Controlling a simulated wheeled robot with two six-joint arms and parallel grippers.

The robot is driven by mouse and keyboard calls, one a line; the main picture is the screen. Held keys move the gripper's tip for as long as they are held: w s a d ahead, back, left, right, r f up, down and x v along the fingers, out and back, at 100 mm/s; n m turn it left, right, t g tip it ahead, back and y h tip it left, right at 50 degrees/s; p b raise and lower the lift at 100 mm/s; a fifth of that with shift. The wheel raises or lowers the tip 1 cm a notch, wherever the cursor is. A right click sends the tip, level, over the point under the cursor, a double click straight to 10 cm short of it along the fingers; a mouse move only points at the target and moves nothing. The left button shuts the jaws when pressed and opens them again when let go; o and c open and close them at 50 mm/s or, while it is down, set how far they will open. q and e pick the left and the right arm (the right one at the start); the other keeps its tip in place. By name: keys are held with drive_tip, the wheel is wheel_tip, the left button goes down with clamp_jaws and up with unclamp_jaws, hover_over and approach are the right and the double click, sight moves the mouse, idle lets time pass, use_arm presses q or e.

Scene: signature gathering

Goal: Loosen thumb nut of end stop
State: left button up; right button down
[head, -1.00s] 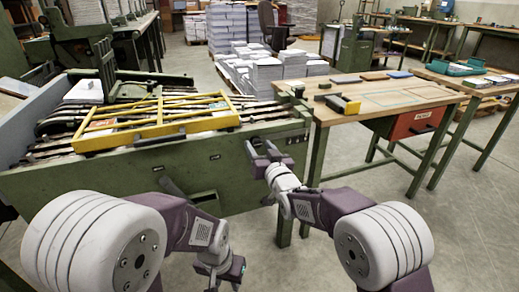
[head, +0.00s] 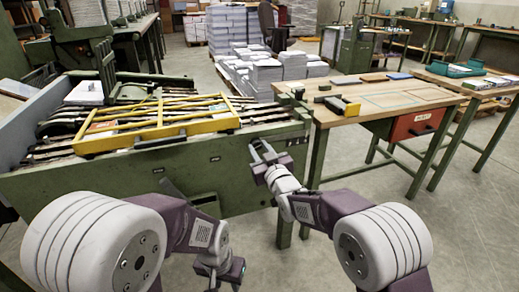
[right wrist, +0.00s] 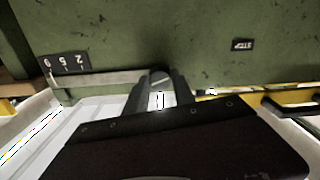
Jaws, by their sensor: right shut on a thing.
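The green machine's front panel (head: 150,185) faces me. In the right wrist view, a small dark rounded part, apparently the thumb nut (right wrist: 160,74) of the end stop, sits at the panel between my fingertips. My right gripper (head: 262,148) is at the right end of this panel. In its wrist view the two dark fingers (right wrist: 160,86) are close together and shut on that part, which they mostly hide. My left gripper (head: 225,278) hangs low in front of the machine, away from it; its finger opening is unclear.
A yellow guard frame (head: 160,136) lies over the machine bed. A wooden table (head: 400,97) with a red drawer (head: 413,124) stands close on the right. A counter plate (right wrist: 68,62) and a small label (right wrist: 243,44) are on the panel. Open floor lies in front.

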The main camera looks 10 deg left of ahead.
drive_tip(key=n, duration=1.4)
drive_tip(key=shift+p, duration=0.3)
drive_tip(key=shift+f, duration=0.1)
drive_tip(key=c, duration=1.1)
unclamp_jaws()
drive_tip(key=shift+o, duration=0.2)
drive_tip(key=v, duration=0.9)
